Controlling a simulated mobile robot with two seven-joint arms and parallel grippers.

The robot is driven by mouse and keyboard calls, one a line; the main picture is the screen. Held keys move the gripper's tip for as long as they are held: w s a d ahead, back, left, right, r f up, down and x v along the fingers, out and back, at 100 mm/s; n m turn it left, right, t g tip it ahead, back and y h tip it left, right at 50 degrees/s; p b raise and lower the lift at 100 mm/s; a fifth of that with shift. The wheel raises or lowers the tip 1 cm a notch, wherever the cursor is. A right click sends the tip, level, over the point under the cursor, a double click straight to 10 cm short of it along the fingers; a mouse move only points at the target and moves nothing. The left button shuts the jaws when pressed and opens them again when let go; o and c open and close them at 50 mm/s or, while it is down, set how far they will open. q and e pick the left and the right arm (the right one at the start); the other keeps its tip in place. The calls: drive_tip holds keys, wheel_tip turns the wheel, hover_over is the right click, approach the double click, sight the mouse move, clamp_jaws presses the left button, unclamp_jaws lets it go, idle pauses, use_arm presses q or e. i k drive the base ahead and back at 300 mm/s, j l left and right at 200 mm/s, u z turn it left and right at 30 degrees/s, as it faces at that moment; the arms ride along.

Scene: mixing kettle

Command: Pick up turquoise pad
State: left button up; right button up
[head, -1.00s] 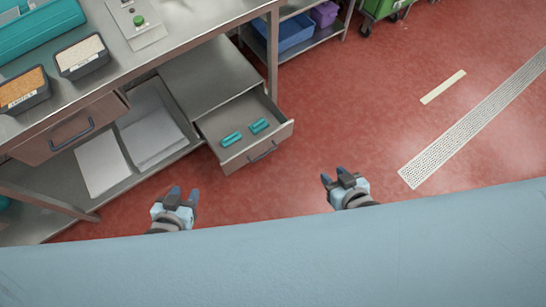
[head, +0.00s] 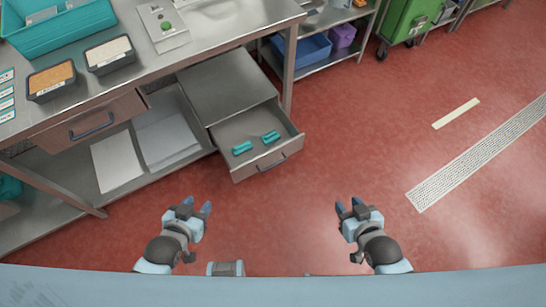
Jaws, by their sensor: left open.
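Two small turquoise pads lie apart in an open metal drawer under the steel table. The drawer (head: 234,168) is pulled out toward me. My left gripper (head: 197,207) is below and left of the drawer, over the red floor, open and empty. My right gripper (head: 352,206) is below and right of the drawer, apart from it, with its two fingertips separated and nothing between them.
The steel table (head: 215,28) holds a turquoise bin (head: 62,32) and two tubs, one of orange (head: 50,78) and one of pale grains (head: 108,51). A closed drawer (head: 88,120) sits at left. A green wheeled bin (head: 408,18) stands at the back.

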sight(271, 138)
drive_tip(key=u, duration=0.85)
drive_tip(key=i+l+u, duration=0.1)
drive_tip(key=l+u, duration=0.25)
drive_tip(key=i+l+u, duration=0.1)
drive_tip(key=u, duration=0.3)
drive_tip(key=l+u, duration=0.55)
drive_tip(key=l, duration=0.35)
drive_tip(key=l+u, duration=0.15)
drive_tip(key=l, duration=0.8)
drive_tip(key=k+l, duration=0.15)
drive_tip(key=l, duration=0.15)
